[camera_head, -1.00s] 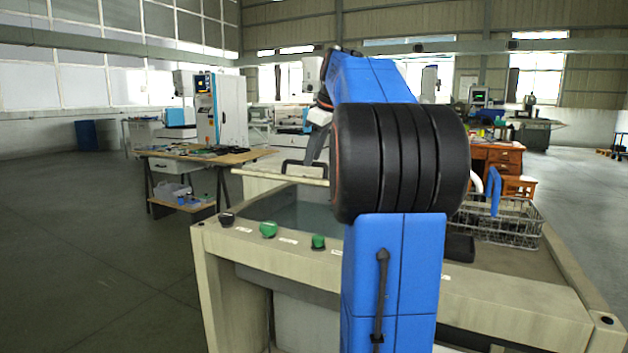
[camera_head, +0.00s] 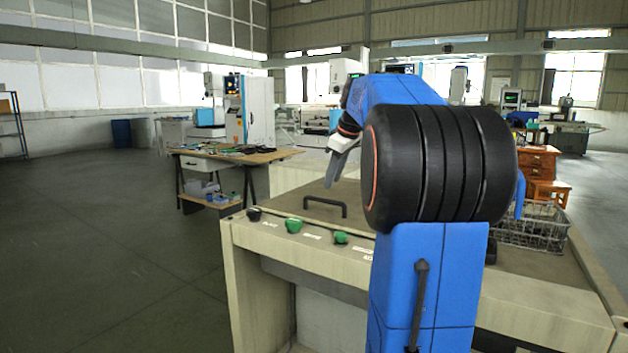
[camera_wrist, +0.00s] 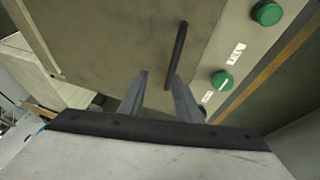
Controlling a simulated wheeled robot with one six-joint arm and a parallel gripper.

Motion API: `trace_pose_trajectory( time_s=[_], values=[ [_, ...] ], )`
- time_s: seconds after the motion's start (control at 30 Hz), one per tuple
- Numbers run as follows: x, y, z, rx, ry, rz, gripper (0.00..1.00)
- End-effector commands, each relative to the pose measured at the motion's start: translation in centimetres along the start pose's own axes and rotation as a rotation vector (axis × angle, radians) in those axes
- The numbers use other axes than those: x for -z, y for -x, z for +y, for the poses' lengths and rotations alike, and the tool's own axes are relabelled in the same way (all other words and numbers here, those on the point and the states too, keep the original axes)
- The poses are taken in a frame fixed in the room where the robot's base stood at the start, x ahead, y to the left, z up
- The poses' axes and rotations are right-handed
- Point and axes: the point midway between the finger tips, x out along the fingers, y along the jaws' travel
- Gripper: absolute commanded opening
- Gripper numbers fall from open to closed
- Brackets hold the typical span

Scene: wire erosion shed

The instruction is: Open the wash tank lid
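The wash tank lid (camera_head: 318,215) is a brown-grey panel lying flat and down on the cream tank cabinet (camera_head: 300,262). Its dark bar handle (camera_head: 325,203) stands near the front edge. The lid also fills the middle of the wrist view (camera_wrist: 105,40), with the handle (camera_wrist: 179,50) running close to the right fingertip. My gripper (camera_head: 334,172) is above and behind the handle in the head view. In the wrist view my gripper (camera_wrist: 160,76) has its two fingers apart with nothing clamped between them. My arm hides the right part of the lid.
Green knobs (camera_head: 293,225) and a black knob (camera_head: 254,214) line the cabinet's front edge. A wire basket (camera_head: 535,227) sits on the right of the cabinet top. A cluttered workbench (camera_head: 285,155) stands behind left. The floor at left is clear.

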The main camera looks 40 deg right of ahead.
Motion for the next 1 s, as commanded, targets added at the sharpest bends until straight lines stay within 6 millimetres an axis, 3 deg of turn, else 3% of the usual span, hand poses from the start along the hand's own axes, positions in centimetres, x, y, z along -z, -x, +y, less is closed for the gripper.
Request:
trace_pose_trajectory(
  time_s=[0.27, 0.37, 0.47, 0.67, 0.87, 1.0],
  values=[
    [0.1, 0.0, -0.2, 0.0, -0.001, 0.0, 0.31],
    [0.3, 0.0, -1.9, 0.003, -0.008, 0.0, 0.31],
    [0.5, -0.1, -5.3, 0.008, -0.031, -0.003, 0.31],
    [-0.3, -1.0, -14.7, 0.02, -0.1, -0.013, 0.31],
    [-3.0, -2.2, -23.6, 0.028, -0.17, -0.019, 0.31],
    [-5.8, -3.4, -29.3, 0.032, -0.215, -0.022, 0.31]
  ],
)
